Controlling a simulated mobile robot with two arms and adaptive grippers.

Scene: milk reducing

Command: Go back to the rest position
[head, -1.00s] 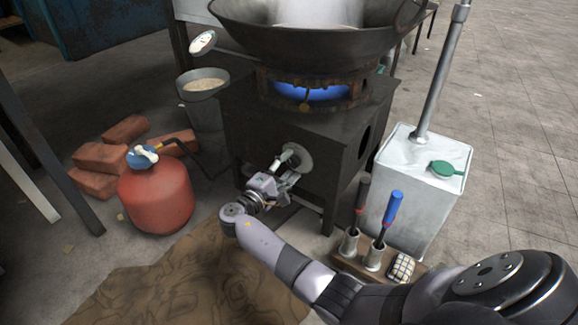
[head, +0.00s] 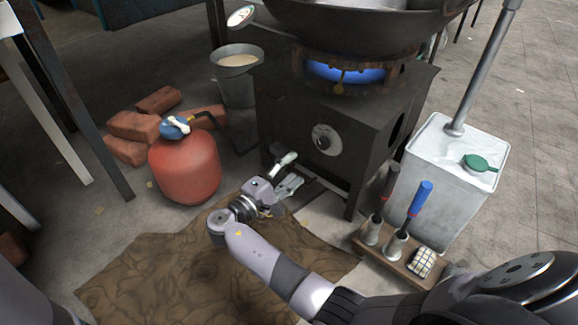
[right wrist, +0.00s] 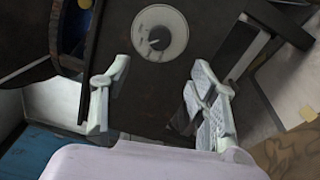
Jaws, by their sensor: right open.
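My right gripper (head: 290,171) is open and empty in front of the black stove (head: 300,113), a little below its round knob (head: 327,139). In the right wrist view the two fingers (right wrist: 160,110) stand apart with nothing between them, and the grey knob dial (right wrist: 160,33) shows beyond them, clear of the fingers. A blue flame (head: 345,73) burns on the stove under a large dark wok (head: 365,22). My left gripper is not in view; only part of what seems to be my left arm shows at the lower left edge.
A red gas cylinder (head: 186,167) and bricks (head: 134,125) are left of the stove. A bucket (head: 237,90) stands behind the cylinder. A white metal can (head: 450,180) and a wooden tool holder (head: 372,247) are on the right. A brown cloth (head: 150,280) covers the floor below my right arm.

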